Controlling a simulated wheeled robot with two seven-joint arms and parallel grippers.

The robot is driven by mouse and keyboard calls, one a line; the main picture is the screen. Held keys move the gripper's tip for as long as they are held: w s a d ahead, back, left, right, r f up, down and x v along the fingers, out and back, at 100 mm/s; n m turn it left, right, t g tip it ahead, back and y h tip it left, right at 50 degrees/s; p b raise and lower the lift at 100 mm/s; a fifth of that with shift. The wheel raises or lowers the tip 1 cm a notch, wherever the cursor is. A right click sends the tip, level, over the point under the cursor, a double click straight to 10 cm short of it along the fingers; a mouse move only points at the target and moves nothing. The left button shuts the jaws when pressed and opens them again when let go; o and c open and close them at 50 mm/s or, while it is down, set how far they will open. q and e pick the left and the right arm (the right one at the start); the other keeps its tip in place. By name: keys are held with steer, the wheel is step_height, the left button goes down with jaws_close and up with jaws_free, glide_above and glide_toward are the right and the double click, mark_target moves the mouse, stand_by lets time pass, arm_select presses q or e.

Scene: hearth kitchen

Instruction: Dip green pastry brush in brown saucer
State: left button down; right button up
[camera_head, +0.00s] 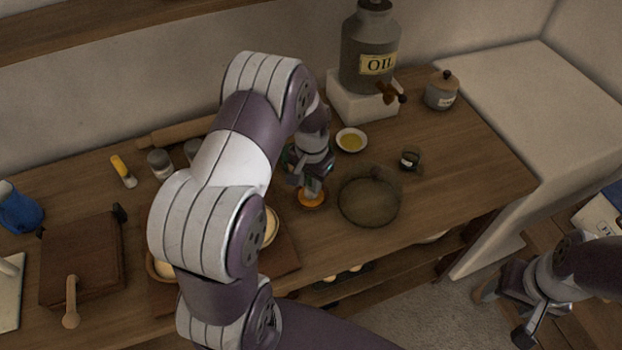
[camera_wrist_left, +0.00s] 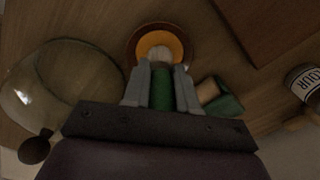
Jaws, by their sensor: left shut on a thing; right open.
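My left gripper (camera_head: 312,178) is shut on the green pastry brush (camera_wrist_left: 161,92), which also shows in its wrist view between the fingers (camera_wrist_left: 160,76). The brush's pale bristles (camera_wrist_left: 161,54) point at the brown saucer (camera_wrist_left: 134,42), overlapping its orange liquid. In the head view the bristle end is over the saucer (camera_head: 311,205), partly hiding it. I cannot tell whether the bristles touch the liquid. My right gripper (camera_head: 505,312) is open and empty, low at the right, away from the worktop.
Behind are a pale dish (camera_head: 351,140) of yellow liquid and an oil urn (camera_head: 370,50). A small dark jar (camera_head: 410,160) stands right. A green thing with a pale end (camera_wrist_left: 219,99) lies beside the gripper.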

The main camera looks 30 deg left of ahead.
arm_select(q)
steer(key=shift+f, duration=0.45)
stand_by(0.3)
stand_by(1.0)
step_height(320, 180, up, 7)
steer(key=p, duration=0.6)
stand_by(0.4)
